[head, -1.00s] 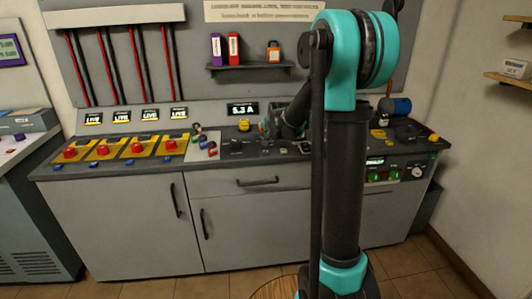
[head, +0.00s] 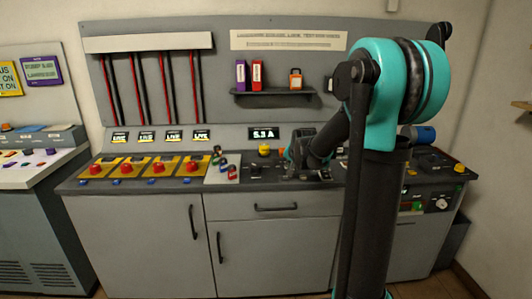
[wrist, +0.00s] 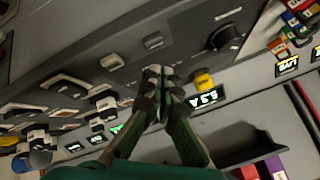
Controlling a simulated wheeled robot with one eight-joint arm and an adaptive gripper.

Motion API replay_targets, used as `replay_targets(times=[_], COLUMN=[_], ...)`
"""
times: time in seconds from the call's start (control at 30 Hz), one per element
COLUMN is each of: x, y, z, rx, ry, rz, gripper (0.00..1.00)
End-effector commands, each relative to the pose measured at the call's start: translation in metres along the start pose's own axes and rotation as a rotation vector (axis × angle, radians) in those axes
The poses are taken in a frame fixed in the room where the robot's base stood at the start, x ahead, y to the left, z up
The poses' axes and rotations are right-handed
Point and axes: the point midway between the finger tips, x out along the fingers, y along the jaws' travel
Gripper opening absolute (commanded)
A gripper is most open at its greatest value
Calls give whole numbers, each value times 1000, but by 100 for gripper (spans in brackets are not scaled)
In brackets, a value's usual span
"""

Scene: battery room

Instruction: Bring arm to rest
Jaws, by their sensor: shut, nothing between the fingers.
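My gripper (wrist: 157,78) is shut and empty in the wrist view, its dark fingers together above the grey counter panel. In the head view my gripper (head: 303,160) hangs low over the counter (head: 130,185), just right of the lit "5.3 A" display (head: 263,132). My dark forearm partly hides it there. Whether the fingertips touch the panel is not clear. My arm reaches up to a large teal joint at the right and down again to the gripper.
Red knobs on yellow plates (head: 123,168) line the counter's left. A small yellow item (head: 264,150) stands below the display and also shows in the wrist view (wrist: 204,82). A wall shelf (head: 275,94) holds two binders and an orange padlock-shaped item. Open air lies above the counter's middle.

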Motion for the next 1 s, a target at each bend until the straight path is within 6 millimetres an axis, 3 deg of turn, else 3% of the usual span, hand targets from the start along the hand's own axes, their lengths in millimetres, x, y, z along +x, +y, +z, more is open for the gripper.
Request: replay_targets(times=[0.3, 0.5, 0.6, 0.77, 1.0], x=[-89, -133, -146, -157, -159], y=[112, 180, 204, 225, 228], z=[128, 211, 241, 267, 271], rx=[-304, -483, -547, -601, -612], ry=[-152, -263, -304, -341, -348], rz=[114, 159, 170, 178, 179], gripper=[0, 0, 0, 0, 0])
